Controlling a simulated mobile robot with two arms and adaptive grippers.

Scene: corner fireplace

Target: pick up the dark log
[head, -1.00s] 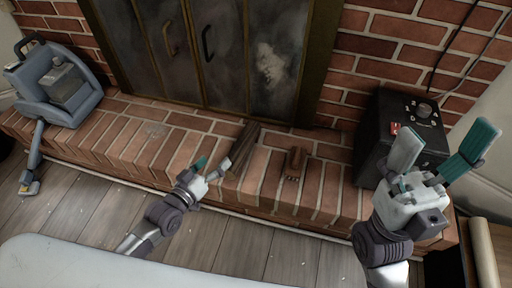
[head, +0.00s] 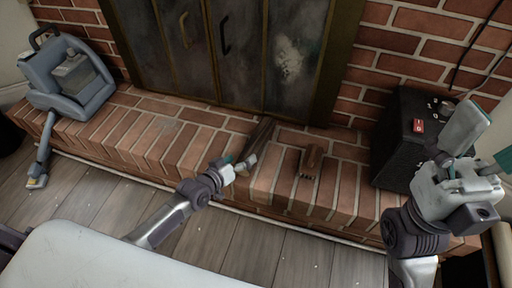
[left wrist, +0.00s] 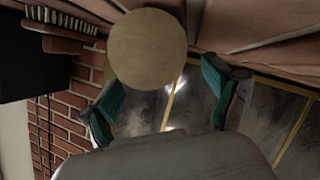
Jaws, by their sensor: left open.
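The dark log (head: 263,131) lies on the brick hearth in front of the fireplace doors, its near part hidden by my left gripper (head: 240,164). In the left wrist view the log's pale round end (left wrist: 147,48) faces me. My left gripper also shows there (left wrist: 160,98), open, with its teal fingers to either side below the log end. I cannot tell how far the end reaches between them; nothing is held. My right gripper (head: 487,145) is raised at the right, with its fingers spread and partly cut off by the frame edge.
A brown brush (head: 311,160) lies on the hearth right of the log; it also shows in the left wrist view (left wrist: 62,22). A black box with a red switch (head: 402,145) stands farther right. A blue-grey vacuum cleaner (head: 70,85) stands at the left.

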